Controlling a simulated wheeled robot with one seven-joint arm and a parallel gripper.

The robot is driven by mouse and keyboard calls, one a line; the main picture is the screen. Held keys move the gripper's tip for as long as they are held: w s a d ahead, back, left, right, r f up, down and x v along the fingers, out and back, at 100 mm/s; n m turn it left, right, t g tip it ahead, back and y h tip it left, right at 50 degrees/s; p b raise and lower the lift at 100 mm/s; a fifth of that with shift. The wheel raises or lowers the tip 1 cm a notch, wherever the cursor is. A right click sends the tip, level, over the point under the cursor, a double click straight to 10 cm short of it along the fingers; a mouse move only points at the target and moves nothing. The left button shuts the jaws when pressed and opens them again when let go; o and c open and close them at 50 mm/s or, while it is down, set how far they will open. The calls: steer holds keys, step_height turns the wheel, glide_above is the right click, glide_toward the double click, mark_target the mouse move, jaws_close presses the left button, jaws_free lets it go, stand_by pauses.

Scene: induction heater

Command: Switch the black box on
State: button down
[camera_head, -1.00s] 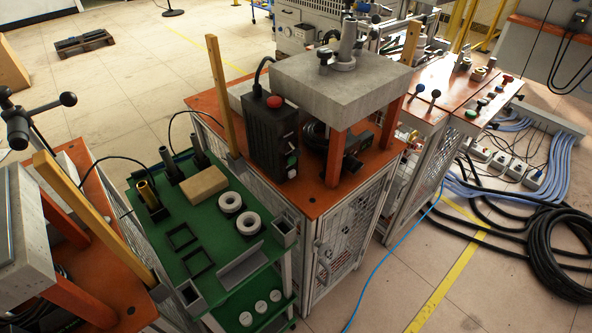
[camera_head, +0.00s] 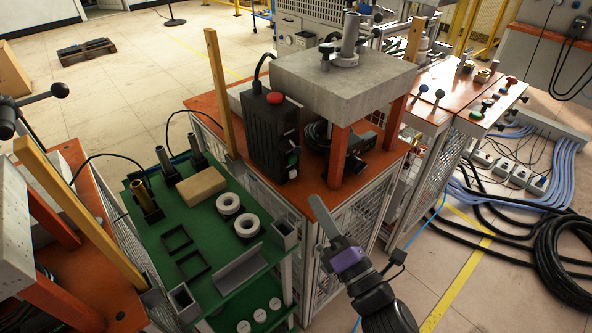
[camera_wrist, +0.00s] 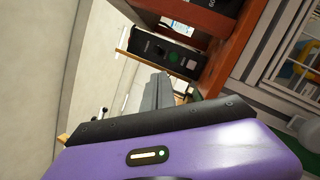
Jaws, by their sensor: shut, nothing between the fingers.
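The black box (camera_head: 273,137) stands upright on the orange table top, left of the grey block press. It has a red button (camera_head: 275,98) on top and small light and green controls low on its right-hand face. In the wrist view the box (camera_wrist: 150,48) lies sideways, with a green button (camera_wrist: 174,57) and a pale switch (camera_wrist: 189,64) on its face. My gripper (camera_head: 318,220) is shut and empty, in front of the table's near corner, below and right of the box and apart from it. In the wrist view its grey fingers (camera_wrist: 158,92) point toward the box.
An orange post (camera_head: 337,157) and the grey slab (camera_head: 343,80) stand right of the box. A yellow wooden post (camera_head: 220,95) rises to its left. A green cart (camera_head: 165,215) with rings and a block stands at left. Black cables lie at right.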

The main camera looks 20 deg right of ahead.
mark_target(295, 147)
steer(key=shift+w, duration=0.1)
steer(key=p+x, duration=0.3)
steer(key=x, duration=0.7)
steer(key=shift+r+p, duration=0.3)
steer(key=shift+p, duration=0.75)
steer(key=shift+s+d+r+g+p, duration=0.15)
steer(key=shift+g+p, duration=0.2)
steer(key=shift+p, duration=0.6)
steer(key=shift+s+a+r+g+p, duration=0.1)
steer(key=shift+s+g+p, duration=0.2)
steer(key=shift+p, duration=0.6)
